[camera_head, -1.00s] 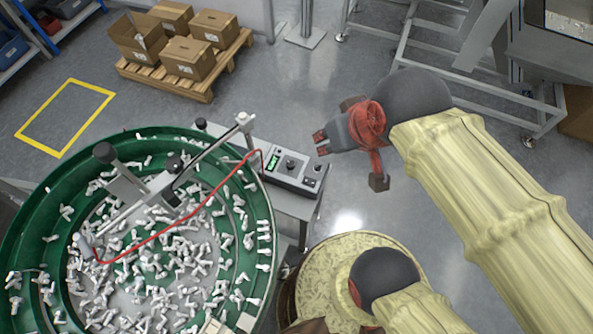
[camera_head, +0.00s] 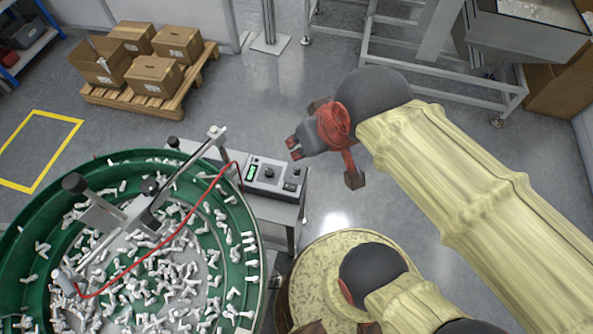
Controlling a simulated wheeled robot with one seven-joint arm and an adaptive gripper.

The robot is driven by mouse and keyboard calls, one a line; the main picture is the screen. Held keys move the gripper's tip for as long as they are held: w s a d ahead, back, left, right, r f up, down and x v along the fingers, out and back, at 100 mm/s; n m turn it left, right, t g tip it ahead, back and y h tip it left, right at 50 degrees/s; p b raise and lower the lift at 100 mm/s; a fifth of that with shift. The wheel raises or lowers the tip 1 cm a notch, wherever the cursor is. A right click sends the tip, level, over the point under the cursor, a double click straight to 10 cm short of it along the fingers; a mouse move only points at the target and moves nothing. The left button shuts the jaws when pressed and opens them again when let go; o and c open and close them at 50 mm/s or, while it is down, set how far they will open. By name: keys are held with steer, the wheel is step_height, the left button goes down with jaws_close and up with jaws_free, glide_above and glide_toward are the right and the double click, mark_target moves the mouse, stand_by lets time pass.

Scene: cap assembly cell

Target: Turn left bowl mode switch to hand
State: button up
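The control box (camera_head: 280,192) of the left bowl is a grey panel with a lit green display (camera_head: 251,172), a dark round knob (camera_head: 268,173) near its middle and smaller controls (camera_head: 291,186) towards its right end. Their labels and the switch position are too small to read. The box sits on a stand at the right side of the green bowl (camera_head: 248,240).
The bowl holds many white parts; a rail and a red cable (camera_head: 192,211) cross it. A pallet (camera_head: 170,103) with boxes and a metal frame (camera_head: 440,72) stand behind. Open floor lies between.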

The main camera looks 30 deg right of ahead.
steer(key=shift+o, duration=0.7)
steer(key=shift+f, duration=0.15)
steer(key=shift+o, duration=0.5)
step_height(320, 180, down, 10)
steer(key=w+d+g+b, duration=0.1)
steer(key=w+g+b, duration=0.1)
steer(key=g, duration=0.1)
steer(key=shift+d+r+m, duration=0.25)
steer(key=shift+d+m, duration=0.05)
steer(key=n+g+b, duration=0.1)
steer(key=g+b, duration=0.2)
steer(key=b, duration=0.1)
glide_above(297, 170)
step_height(297, 170, down, 30)
steer(key=shift+f, duration=0.15)
step_height(297, 170, down, 8)
steer(key=b, duration=0.2)
steer(key=shift+b, duration=0.3)
steer(key=shift+r, duration=0.2)
steer(key=shift+c, duration=0.2)
jaws_close()
